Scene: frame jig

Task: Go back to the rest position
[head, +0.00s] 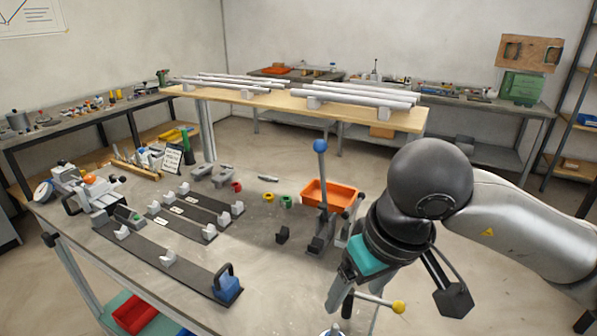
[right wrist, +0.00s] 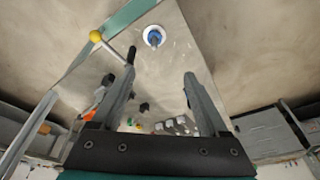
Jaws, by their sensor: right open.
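My right arm comes in from the right in the head view. My right gripper (head: 343,290) hangs over the near right part of the workbench (head: 260,300), pointing down. In the right wrist view my right gripper (right wrist: 160,68) has its two fingers wide apart with nothing between them. Beyond the fingertips there is bare bench and a round blue-and-white fitting (right wrist: 154,37). A lever with a yellow knob (head: 398,307) is close beside the gripper; the yellow knob also shows in the right wrist view (right wrist: 95,36). My left gripper is in neither view.
A lever press with a blue ball (head: 320,146) and an orange bin (head: 330,193) stand just left of my right arm. Dark jig rails (head: 165,262) with grey blocks lie on the bench's left. A wooden table (head: 270,97) bearing pale tubes (head: 360,96) is behind.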

